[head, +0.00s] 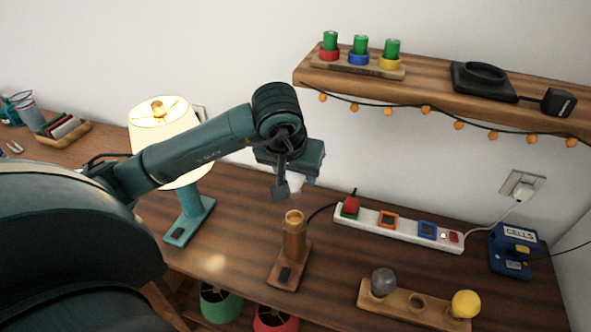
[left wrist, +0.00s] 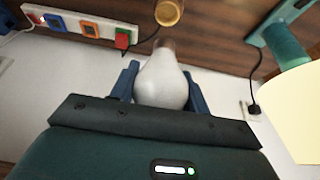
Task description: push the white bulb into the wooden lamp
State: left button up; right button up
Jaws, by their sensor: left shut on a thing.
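The white bulb (left wrist: 163,82) is held between the fingers of my left gripper (left wrist: 162,85), its narrow base pointing away from the palm. In the head view my left gripper (head: 289,186) is above the wooden lamp (head: 294,240), with only a little of the white bulb (head: 296,184) showing. The wooden lamp stands upright on a small wooden base with a dark switch, and its round socket at the top is empty. The socket (left wrist: 168,12) also shows in the left wrist view, beyond the bulb's base. Bulb and socket are apart. My right gripper is not in view.
A wooden holder (head: 399,305) with a grey bulb (head: 383,282) and a yellow bulb (head: 466,303) is at the front right. A power strip (head: 395,226) lies behind the lamp. A lit teal table lamp (head: 186,215) stands at left. A shelf (head: 440,92) is above right.

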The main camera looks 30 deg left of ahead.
aim_at(295, 196)
pick_arm(q)
jog(key=shift+d, duration=0.1)
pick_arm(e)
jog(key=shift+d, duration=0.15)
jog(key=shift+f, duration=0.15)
pick_arm(q)
jog(key=shift+f+b, duration=0.1)
jog(key=shift+b, duration=0.35)
notch_tip(295, 196, down, 4)
jog(key=b, duration=0.4)
jog(key=shift+f+b, duration=0.65)
jog(key=shift+f, duration=0.15)
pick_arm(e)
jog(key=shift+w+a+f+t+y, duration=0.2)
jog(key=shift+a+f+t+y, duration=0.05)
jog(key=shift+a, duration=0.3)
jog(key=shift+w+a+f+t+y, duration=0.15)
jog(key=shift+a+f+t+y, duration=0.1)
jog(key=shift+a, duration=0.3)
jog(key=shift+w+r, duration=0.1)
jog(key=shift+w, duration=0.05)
pick_arm(q)
jog(key=shift+b, duration=0.65)
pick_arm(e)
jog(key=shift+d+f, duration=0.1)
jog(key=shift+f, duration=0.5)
pick_arm(q)
jog(key=shift+f, duration=0.25)
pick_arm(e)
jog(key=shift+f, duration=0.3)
